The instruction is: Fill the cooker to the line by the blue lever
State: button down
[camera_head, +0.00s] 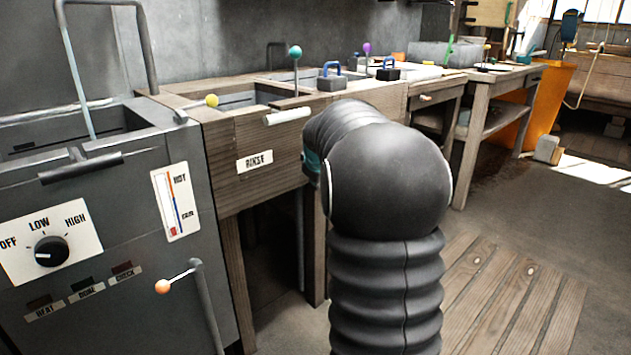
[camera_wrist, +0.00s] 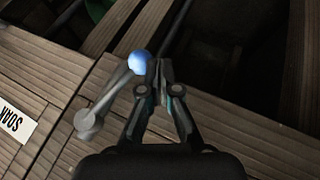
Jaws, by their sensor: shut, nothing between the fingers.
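The cooker (camera_head: 130,205) is the grey metal unit at the left of the head view, with an open top; its water level and fill line cannot be made out. In the wrist view, a grey lever (camera_wrist: 108,98) with a blue ball knob (camera_wrist: 138,62) is fixed to a wooden front beside a SOAK label (camera_wrist: 14,121). My gripper (camera_wrist: 158,68) is shut and empty, its fingertips just right of the blue knob. I cannot tell if they touch it. In the head view my arm hides the gripper and this lever.
The cooker carries a dial (camera_head: 51,251) and a hot gauge (camera_head: 176,200). An orange-knobbed lever (camera_head: 163,286) stands low before it. A wooden RINSE trough (camera_head: 255,130) adjoins it, with yellow (camera_head: 211,101) and teal (camera_head: 295,52) knobs. Open floor (camera_head: 510,240) lies at right.

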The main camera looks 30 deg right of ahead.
jog(key=shift+d+f, duration=0.3)
jog(key=shift+d, duration=0.35)
jog(key=shift+d+f, duration=0.25)
jog(key=shift+d, duration=0.4)
jog(key=s+a+r, duration=0.4)
jog(key=s+a, duration=0.4)
jog(key=a, duration=0.2)
jog(key=shift+s+r, duration=0.2)
jog(key=shift+s, duration=0.15)
dwell(5.3)
